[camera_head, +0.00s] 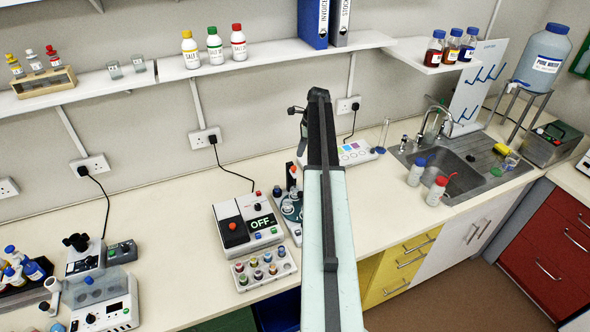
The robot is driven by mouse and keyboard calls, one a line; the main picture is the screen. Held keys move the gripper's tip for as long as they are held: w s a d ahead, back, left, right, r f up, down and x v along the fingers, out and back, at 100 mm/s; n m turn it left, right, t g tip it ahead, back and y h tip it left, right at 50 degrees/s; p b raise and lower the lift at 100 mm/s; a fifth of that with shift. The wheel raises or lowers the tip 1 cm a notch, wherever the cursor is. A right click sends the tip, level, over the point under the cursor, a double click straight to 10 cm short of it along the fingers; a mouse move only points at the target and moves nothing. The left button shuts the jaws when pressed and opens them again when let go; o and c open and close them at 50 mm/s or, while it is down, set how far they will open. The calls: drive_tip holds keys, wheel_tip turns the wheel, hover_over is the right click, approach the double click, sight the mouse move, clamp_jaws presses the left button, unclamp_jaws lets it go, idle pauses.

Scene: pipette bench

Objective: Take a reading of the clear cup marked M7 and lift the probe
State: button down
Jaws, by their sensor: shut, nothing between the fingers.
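My arm reaches over the bench, and my gripper (302,142) shows only in part at its far end, left of the arm. The fingertips are mostly hidden, and it holds nothing that I can see. A dark round stand with small cups (290,208) is left of my arm, which partly covers it. A dark upright part with a red top (292,172) rises there; I cannot tell if it is the probe. A white instrument (248,222) beside it has a dark knob and a display reading OFF. No M7 mark is legible, so I cannot pick out the cup.
A white rack (238,284) of several capped jars stands in front of the instrument. A white panel with coloured spots (356,153) lies behind my arm. Two capped bottles (435,190) stand by the sink (452,168). Bare bench (165,215) lies left of the instrument. Shelves line the wall.

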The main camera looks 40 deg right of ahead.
sight(295, 167)
drive_tip(key=b+x, duration=0.6)
drive_tip(key=shift+w+a+f, duration=0.1)
drive_tip(key=shift+f, duration=0.25)
drive_tip(key=shift+r, duration=0.1)
drive_tip(key=f+b, duration=0.1)
drive_tip(key=s+d+f+b, duration=0.2)
drive_tip(key=shift+d+f, duration=0.1)
drive_tip(key=shift+f, duration=0.2)
idle(0.3)
